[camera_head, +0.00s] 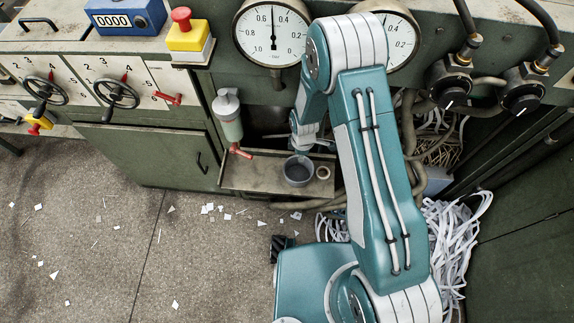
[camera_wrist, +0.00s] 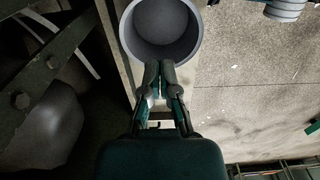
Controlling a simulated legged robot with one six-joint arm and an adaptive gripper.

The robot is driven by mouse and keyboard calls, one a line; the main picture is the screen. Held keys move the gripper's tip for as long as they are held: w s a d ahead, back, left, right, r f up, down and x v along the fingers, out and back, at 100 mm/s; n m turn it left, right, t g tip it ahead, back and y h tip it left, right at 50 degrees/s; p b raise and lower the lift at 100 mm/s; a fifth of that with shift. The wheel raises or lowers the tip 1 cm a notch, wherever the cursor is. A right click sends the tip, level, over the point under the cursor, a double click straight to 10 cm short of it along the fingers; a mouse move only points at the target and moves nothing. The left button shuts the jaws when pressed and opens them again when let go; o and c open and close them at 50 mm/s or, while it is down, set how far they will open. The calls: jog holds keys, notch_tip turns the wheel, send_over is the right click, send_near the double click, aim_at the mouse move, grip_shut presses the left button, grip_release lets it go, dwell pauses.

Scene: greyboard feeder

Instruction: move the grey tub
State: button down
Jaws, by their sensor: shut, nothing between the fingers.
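The grey tub (camera_head: 298,171) stands upright on a small ledge (camera_head: 245,179) at the front of the machine, in the head view. I cannot tell whether the tips touch the rim. In the head view my fingers are hidden behind my arm.
Hoses and a heap of white strips (camera_head: 452,235) are at the right. Paper scraps (camera_head: 210,209) litter the floor, otherwise clear at left.

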send_near(289, 175)
jog(key=d+f, duration=0.4)
jog(key=f, duration=0.1)
jog(key=shift+f, duration=0.15)
jog(key=a, duration=0.3)
jog(key=shift+a+f, duration=0.15)
jog(key=shift+a, duration=0.4)
jog(key=a, duration=0.7)
jog(key=shift+w, duration=0.2)
jog(key=shift+d, duration=0.1)
jog(key=shift+d, duration=0.1)
